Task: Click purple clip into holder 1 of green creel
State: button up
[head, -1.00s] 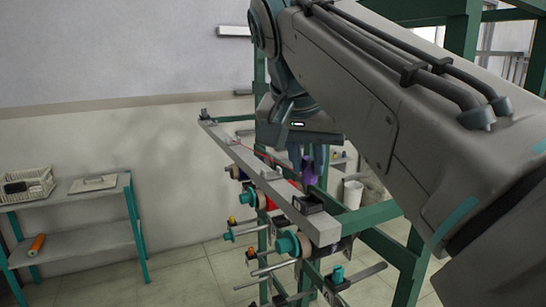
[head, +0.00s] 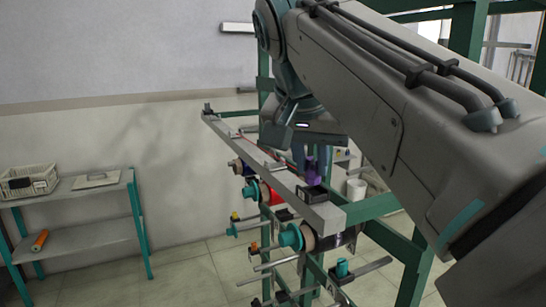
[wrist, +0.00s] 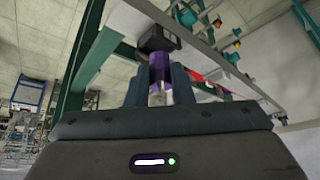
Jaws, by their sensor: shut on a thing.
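My gripper (wrist: 159,94) is shut on the purple clip (wrist: 160,72), which stands out past the fingertips in the wrist view. The clip also shows small and partly hidden behind my gripper (head: 312,163) in the head view. The green creel (head: 372,208) carries a long grey rail (head: 322,213) with black holders along it. One black holder (head: 312,194) is near the rail's close end, just below the clip. In the wrist view a black holder (wrist: 158,38) lies straight past the clip's tip; I cannot tell whether they touch. No holder number is readable.
Bobbins and teal spindles (head: 291,237) stick out below the rail. A green-legged shelf (head: 80,238) with a pale basket (head: 28,182) and an orange roll (head: 40,240) stands left. Open floor lies between shelf and creel. A white bin (head: 356,189) stands behind.

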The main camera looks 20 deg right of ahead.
jog(key=shift+f+b, duration=0.75)
jog(key=shift+f, duration=0.25)
jog(key=o, duration=1)
jog(key=shift+r, duration=0.15)
jog(key=p+v, duration=0.1)
jog(key=v, duration=1.2)
jog(key=shift+s+a+r, duration=0.1)
jog(key=shift+a+r, duration=0.05)
jog(key=shift+r, duration=0.1)
